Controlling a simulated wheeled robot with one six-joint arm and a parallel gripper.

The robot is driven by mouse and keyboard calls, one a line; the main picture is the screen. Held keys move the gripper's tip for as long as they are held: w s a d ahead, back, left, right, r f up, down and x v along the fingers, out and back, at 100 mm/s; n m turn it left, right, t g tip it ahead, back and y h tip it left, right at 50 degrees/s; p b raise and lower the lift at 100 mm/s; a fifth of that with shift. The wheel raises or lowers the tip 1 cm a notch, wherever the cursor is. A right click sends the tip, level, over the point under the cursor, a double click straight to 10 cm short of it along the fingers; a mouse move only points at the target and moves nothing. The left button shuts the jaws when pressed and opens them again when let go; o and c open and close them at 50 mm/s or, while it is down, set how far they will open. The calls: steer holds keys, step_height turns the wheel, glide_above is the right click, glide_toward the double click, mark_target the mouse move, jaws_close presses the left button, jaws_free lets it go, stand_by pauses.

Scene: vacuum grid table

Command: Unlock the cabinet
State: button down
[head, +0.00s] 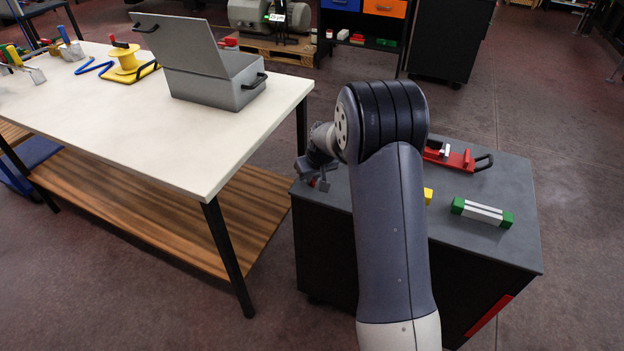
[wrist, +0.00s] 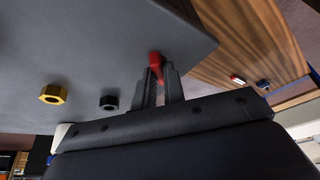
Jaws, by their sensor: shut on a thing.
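A dark cabinet (head: 506,256) with a grey top stands on the right in the head view, partly hidden behind my arm. Its grey top (wrist: 90,60) fills the left of the wrist view. My gripper (wrist: 160,78) is shut on a small red piece (wrist: 155,60), whose shape is too small and covered to name. In the head view my gripper (head: 318,182) is small, near the top's left edge, partly behind my own arm. I see no lock or keyhole in either view.
On the cabinet lie a green-and-white block (head: 482,213), a red tool (head: 450,157) and a yellow piece (head: 428,195). The wrist view shows a yellow nut (wrist: 53,94) and a black nut (wrist: 109,102). A white table (head: 150,135) with an open grey case (head: 215,78) stands left.

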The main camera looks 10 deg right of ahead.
steer(key=n+b, duration=0.1)
steer(key=n+y+b, duration=0.1)
steer(key=n+b, duration=0.2)
steer(key=shift+d+f+y, duration=0.1)
steer(key=shift+f+y, duration=0.15)
steer(key=shift+y, duration=0.05)
steer(key=shift+w+r+n+g+y+b, duration=0.1)
steer(key=shift+n+g+y+b, duration=0.25)
steer(key=shift+n, duration=0.65)
steer(key=shift+r+n+g+y+b, duration=0.15)
steer(key=shift+n+g+b, duration=0.35)
steer(key=shift+n, duration=0.5)
steer(key=c, duration=1.5)
jaws_free()
steer(key=shift+d, duration=0.1)
steer(key=v, duration=1)
steer(key=shift+d+r+p, duration=0.1)
steer(key=shift+r+p, duration=0.25)
steer(key=shift+p, duration=0.05)
